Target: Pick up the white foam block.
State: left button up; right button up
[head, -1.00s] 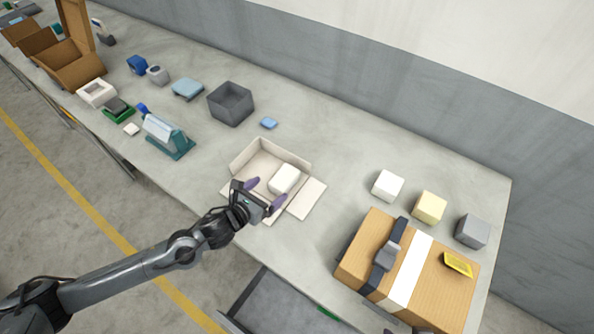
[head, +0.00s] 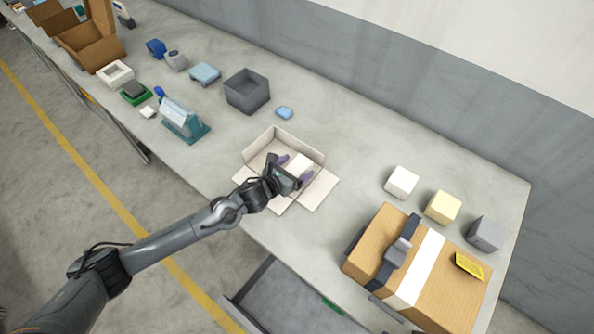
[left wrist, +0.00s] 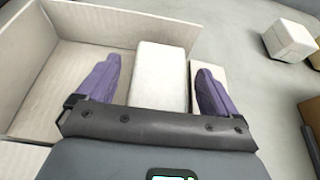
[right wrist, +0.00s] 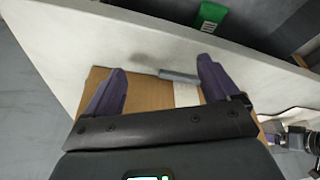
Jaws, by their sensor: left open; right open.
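A white block (head: 301,162) sits inside an open pale carton (head: 262,146), and it also shows in the left wrist view (left wrist: 160,75). My left gripper (head: 295,169) is open over the carton, with one purple finger on each side of this block. In the left wrist view (left wrist: 156,72) gaps show beside the block, the wider one on the left. A second white block (head: 402,181), cube-shaped, stands on the table to the right of the carton. My right gripper (right wrist: 162,72) is open and empty above a brown box (right wrist: 150,96).
A yellow cube (head: 443,206) and a grey cube (head: 486,233) stand beside the white cube. The brown box (head: 428,275) with a white strip lies in front of them. A grey bin (head: 246,94) and a blue piece (head: 285,113) stand behind the carton. Bare table lies behind the cubes.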

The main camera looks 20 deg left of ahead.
pick_arm(q)
jog(key=shift+w+d+f, duration=0.2)
jog(key=shift+w+f, duration=0.05)
jog(key=shift+w, duration=0.3)
jog(key=shift+c, duration=0.2)
jog(key=c, duration=1)
jog(key=shift+r, duration=0.15)
